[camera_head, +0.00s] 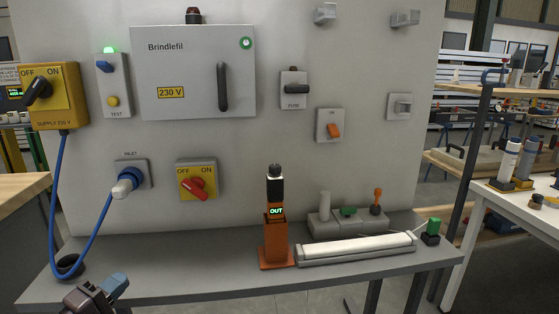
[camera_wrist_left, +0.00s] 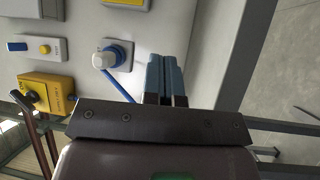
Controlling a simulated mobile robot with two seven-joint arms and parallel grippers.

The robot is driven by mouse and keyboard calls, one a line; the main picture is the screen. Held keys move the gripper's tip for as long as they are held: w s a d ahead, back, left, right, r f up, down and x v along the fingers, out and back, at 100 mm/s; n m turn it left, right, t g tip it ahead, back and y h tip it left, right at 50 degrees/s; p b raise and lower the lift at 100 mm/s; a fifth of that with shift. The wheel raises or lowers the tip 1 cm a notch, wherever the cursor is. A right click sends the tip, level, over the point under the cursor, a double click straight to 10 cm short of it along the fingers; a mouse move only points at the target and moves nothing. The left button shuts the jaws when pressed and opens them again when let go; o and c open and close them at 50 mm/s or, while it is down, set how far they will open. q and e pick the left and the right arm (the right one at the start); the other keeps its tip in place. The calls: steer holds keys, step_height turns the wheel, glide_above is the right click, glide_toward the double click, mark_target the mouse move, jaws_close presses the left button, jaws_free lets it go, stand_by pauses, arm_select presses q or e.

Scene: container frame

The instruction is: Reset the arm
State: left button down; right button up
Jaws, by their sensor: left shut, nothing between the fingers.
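My left gripper (camera_head: 116,284) is low at the left front of the grey bench, near its front edge. Its blue fingertips are together with nothing between them. The left wrist view shows the same closed blue fingers (camera_wrist_left: 166,76), apart from the panel and its plug. My right gripper is in neither view.
An orange holder with a black tester (camera_head: 275,220) and a white tube lamp (camera_head: 357,248) stand on the bench (camera_head: 190,267).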

arm_select(q)
steer(key=s+d+f+m+g+y+p, duration=0.2)
steer(key=s+d+f+m+p, duration=0.1)
steer(key=s, duration=0.7)
steer(key=s+d+f+m+g+y+p, duration=0.2)
steer(key=s+f+m, duration=0.4)
steer(key=s, duration=0.5)
steer(key=s+d+f+m+g+y+p, duration=0.2)
steer(key=s+d+f+m+g+p, duration=0.1)
steer(key=s, duration=0.8)
steer(key=d+f+m+p, duration=0.1)
steer(key=d+m, duration=0.1)
steer(key=d, duration=0.1)
steer(key=shift+s+f, duration=0.2)
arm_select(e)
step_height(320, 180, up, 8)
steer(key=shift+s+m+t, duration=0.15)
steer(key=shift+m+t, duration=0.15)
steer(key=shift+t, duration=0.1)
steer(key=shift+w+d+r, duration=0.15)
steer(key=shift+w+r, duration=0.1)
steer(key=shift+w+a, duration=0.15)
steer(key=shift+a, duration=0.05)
